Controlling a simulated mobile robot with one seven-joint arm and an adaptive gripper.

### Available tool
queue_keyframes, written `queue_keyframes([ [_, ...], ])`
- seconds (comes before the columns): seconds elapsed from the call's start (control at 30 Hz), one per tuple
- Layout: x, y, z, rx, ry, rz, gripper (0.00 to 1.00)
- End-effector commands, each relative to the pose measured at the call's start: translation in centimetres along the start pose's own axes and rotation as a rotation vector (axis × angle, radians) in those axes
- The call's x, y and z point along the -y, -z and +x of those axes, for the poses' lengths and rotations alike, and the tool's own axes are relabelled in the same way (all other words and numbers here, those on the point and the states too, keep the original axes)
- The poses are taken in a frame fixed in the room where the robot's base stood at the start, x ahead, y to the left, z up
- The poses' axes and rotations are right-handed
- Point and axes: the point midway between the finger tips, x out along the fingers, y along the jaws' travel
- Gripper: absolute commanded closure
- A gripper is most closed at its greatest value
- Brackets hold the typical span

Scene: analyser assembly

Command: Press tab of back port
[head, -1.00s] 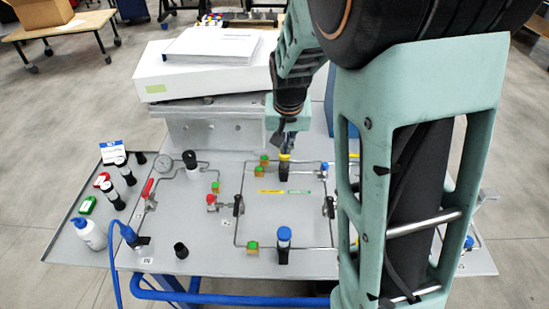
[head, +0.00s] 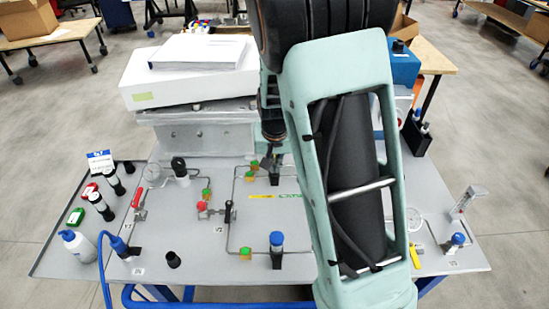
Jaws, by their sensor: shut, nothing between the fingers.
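The grey analyser panel (head: 140,262) carries steel tubing and black-bodied fittings. My gripper (head: 273,158) is small and dark at the back of the tubing loop, partly hidden by my arm. It is shut with nothing in it. A black fitting (head: 274,178) stands directly under the fingertips; whether they touch it I cannot tell. I cannot make out a tab on it. A blue-capped black port (head: 277,246) stands upright at the front of the loop, apart from my gripper.
A white box (head: 190,75) with papers sits behind the panel. A black-topped fitting (head: 180,170), a red-handled valve (head: 138,197) and a white bottle (head: 77,245) are at left. At right are a gauge (head: 413,219) and a blue-capped fitting (head: 456,241). My arm hides the middle right.

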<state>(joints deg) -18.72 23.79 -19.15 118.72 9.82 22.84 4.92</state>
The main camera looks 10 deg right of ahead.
Motion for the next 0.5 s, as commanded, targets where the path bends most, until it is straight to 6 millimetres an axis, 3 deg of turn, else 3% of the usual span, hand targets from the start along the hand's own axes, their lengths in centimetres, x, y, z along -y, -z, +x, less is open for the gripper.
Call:
queue_keyframes([
  [0.23, -0.1, -0.7, 4.1, 0.004, -0.001, 0.001, 1.00],
  [0.5, 0.0, -1.1, 5.8, 0.000, 0.000, -0.001, 1.00],
])
